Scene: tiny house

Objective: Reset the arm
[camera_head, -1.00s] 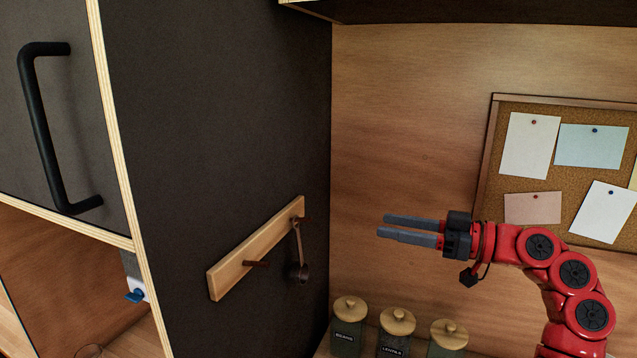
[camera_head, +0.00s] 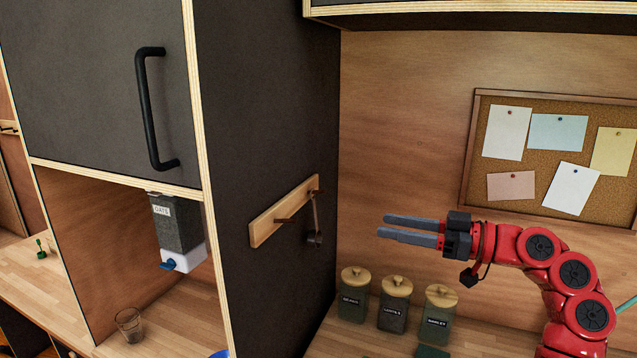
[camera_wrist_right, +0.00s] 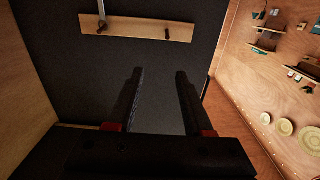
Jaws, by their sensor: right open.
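My right gripper (camera_head: 412,231) is open and empty, held in the air with its fingers pointing left in the head view. Its red arm (camera_head: 540,245) comes in from the right edge. In the right wrist view the two dark fingers (camera_wrist_right: 158,75) stand apart with nothing between them, facing a dark panel. My left arm and gripper are not in view.
A wooden peg rail (camera_head: 270,222) with a hanging utensil (camera_head: 314,225) is on the dark cabinet side. Several lidded jars (camera_head: 394,305) stand below the gripper. A corkboard (camera_head: 550,150) hangs behind. A dispenser (camera_head: 177,232) and a glass (camera_head: 129,324) are at left.

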